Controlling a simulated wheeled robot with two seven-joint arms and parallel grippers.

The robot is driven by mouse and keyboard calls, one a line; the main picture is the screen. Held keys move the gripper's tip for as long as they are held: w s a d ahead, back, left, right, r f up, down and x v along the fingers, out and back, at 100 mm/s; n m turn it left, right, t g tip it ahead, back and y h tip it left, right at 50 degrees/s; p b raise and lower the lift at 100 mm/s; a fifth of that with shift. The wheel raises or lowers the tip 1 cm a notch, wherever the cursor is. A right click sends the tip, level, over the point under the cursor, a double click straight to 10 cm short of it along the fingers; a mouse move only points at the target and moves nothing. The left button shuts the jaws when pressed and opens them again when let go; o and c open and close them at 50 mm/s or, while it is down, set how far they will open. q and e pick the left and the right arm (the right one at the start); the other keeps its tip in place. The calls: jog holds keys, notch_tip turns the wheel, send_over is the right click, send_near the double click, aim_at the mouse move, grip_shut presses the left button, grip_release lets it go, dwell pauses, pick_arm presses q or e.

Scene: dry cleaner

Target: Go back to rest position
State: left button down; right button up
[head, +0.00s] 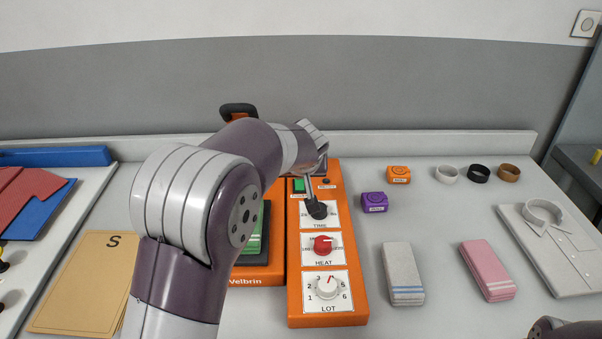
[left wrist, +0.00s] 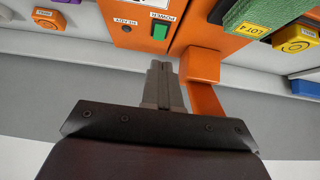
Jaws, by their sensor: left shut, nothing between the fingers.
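My left arm reaches in from the lower left of the head view, across the orange Velbrin machine (head: 295,309). My left gripper (head: 309,194) is partly hidden by the wrist and appears close to the black TIME knob (head: 318,210); I cannot tell if they touch. In the left wrist view the two grey fingers (left wrist: 158,68) are together with nothing between them, below the machine's green POWER switch (left wrist: 160,29). A dark part of my right arm shows at the lower right corner of the head view; its gripper is not visible.
The machine has a red HEAT knob (head: 323,245) and a white LOT knob (head: 327,287). To the right lie a grey folded cloth (head: 403,270), a pink one (head: 486,268), a folded shirt (head: 560,252) and small tagged blocks. A tan S folder (head: 80,285) lies left.

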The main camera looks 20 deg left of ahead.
dwell(0.5)
